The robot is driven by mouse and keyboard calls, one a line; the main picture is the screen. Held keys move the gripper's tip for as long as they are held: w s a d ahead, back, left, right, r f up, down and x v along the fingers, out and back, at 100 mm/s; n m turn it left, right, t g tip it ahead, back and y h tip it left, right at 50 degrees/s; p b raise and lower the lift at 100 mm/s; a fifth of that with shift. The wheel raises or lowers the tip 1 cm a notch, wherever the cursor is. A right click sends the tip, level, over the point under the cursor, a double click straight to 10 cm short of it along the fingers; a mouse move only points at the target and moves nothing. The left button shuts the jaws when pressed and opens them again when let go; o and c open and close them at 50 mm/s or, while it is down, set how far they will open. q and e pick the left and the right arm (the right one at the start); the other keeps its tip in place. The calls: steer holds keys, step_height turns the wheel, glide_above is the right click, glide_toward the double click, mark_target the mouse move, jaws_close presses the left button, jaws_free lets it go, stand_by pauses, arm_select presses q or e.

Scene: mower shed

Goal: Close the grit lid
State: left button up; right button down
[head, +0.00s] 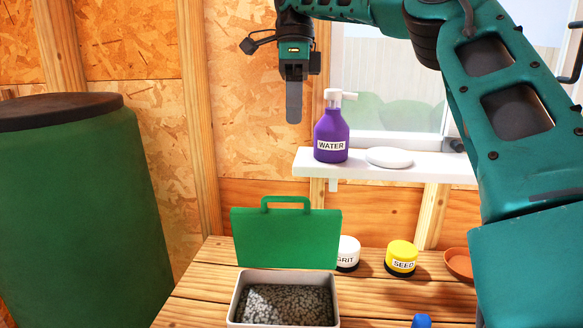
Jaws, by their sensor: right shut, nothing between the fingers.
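The grit box (232,303) stands on the wooden bench with grey grit showing inside. Its green lid (287,240), with a handle on its top edge, stands upright at the back of the box, so the box is open. My right gripper (294,115) points down, shut and empty, high above and behind the lid in the picture, left of the purple bottle. It touches nothing that I can see. My left gripper is not in view.
A purple WATER bottle (331,138) and a white dish (389,157) stand on a white shelf (430,167). A GRIT jar (348,254), yellow SEED jar (402,259) and terracotta dish (459,264) line the bench (195,290). A green barrel (75,210) stands left.

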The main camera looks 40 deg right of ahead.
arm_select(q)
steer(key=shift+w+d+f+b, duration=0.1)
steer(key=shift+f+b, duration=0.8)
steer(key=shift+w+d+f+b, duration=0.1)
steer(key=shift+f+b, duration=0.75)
arm_select(e)
glide_above(293, 210)
steer(key=w, duration=0.1)
steer(key=shift+d+f, duration=0.15)
steer(key=shift+f, duration=1.7)
steer(key=shift+d+f, duration=0.15)
steer(key=shift+f, duration=1.65)
steer(key=shift+d+f, duration=0.15)
steer(key=shift+f, duration=1.7)
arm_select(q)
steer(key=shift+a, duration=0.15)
